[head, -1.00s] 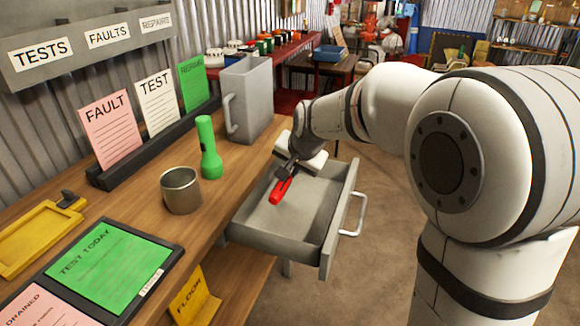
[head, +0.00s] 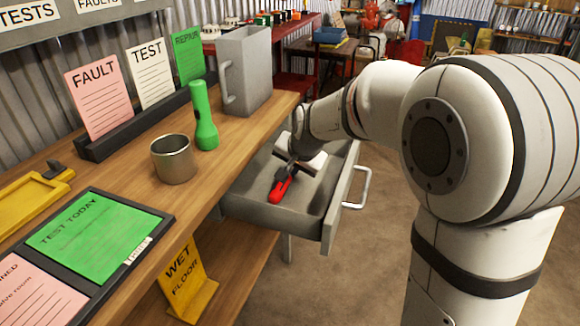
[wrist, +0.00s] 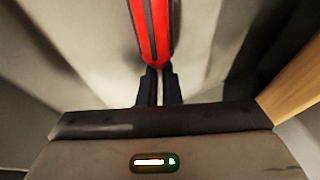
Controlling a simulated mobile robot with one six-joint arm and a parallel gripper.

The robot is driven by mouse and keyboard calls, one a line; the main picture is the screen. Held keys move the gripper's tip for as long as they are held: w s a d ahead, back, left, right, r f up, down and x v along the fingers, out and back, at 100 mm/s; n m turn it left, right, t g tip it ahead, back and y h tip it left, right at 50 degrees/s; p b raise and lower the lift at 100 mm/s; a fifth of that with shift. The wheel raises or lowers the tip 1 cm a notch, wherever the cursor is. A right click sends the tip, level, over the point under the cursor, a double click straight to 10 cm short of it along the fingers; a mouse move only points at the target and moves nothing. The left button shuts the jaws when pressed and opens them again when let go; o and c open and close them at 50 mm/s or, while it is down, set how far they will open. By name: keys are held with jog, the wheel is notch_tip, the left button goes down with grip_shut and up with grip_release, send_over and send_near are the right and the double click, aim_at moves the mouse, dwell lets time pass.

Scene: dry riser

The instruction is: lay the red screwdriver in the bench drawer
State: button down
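The red screwdriver (head: 281,187) is inside the open bench drawer (head: 337,207), its red handle pointing toward the near left. My gripper (head: 294,167) reaches down into the drawer at the screwdriver's far end. In the wrist view the red handle with dark stripes (wrist: 151,28) runs up from between my fingertips (wrist: 157,80), which are close together on it. The shaft is hidden by the gripper. The handle is low over the drawer floor; I cannot tell whether it touches.
The wooden bench top (head: 222,140) holds a green torch (head: 205,118), a metal cup (head: 174,160), a grey jug (head: 247,70) and a card rack (head: 140,125). A yellow wet floor sign (head: 186,282) stands below. The drawer's near part is clear.

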jog(key=c, duration=1.5)
grip_release()
jog(key=shift+c, duration=0.2)
jog(key=s+d+r+n+g+p, duration=0.1)
jog(key=s+d+r+p, duration=0.4)
jog(key=s+r+p, duration=0.3)
jog(key=s+d+r+n+g+h+p, duration=0.1)
jog(key=s+d+r+n+p, duration=0.1)
jog(key=s+d+r+p, duration=0.3)
jog(key=s+d+r+n+g+h+p, duration=0.1)
jog(key=s+d+r+p, duration=0.3)
jog(key=s+r+p, duration=0.7)
jog(key=s, duration=0.3)
jog(key=shift+d+r+n, duration=0.25)
jog(key=shift+d+n, duration=0.15)
